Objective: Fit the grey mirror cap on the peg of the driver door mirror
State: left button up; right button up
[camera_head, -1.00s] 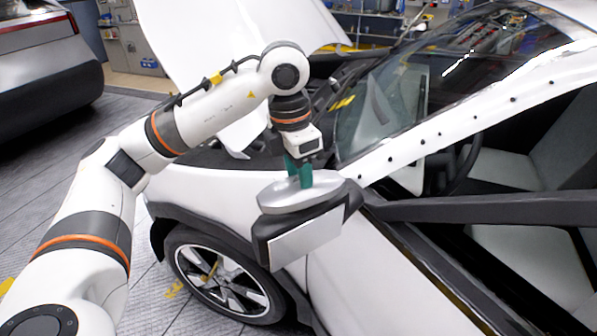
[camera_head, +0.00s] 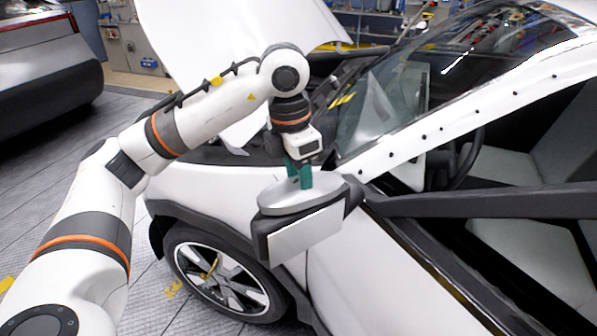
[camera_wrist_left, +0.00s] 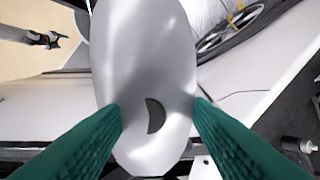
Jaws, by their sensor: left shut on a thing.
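The grey mirror cap (camera_head: 303,195) is a smooth oval shell over the top of the driver door mirror (camera_head: 305,236), a dark housing with a pale glass face. My left gripper (camera_head: 299,180) comes down from above with its green fingers on the cap. The left wrist view shows the grey cap (camera_wrist_left: 147,75) between the two green fingers (camera_wrist_left: 158,115), with a dark half-moon slot in its surface. The cap appears to lie against the housing; a gap cannot be told. The peg is hidden under the cap.
The mirror sits beside the white car's door, by the windshield (camera_head: 395,100) and pillar. The front wheel (camera_head: 222,272) is below left. The raised white hood (camera_head: 235,50) stands behind my arm. Another car (camera_head: 45,60) is at the far left.

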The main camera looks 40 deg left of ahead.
aim_at(291, 183)
pick_arm(q)
jog(key=shift+f+b, duration=0.3)
jog(key=shift+f, duration=0.1)
jog(key=o, duration=1.1)
notch_tip(291, 183, up, 3)
jog(key=shift+s+a+b, duration=0.1)
jog(key=shift+b, duration=0.2)
jog(key=r, duration=0.3)
jog(key=r+p, duration=0.1)
jog(key=r, duration=0.2)
jog(key=s+r+p, duration=0.1)
jog(key=r, duration=0.2)
jog(key=shift+a, duration=0.25)
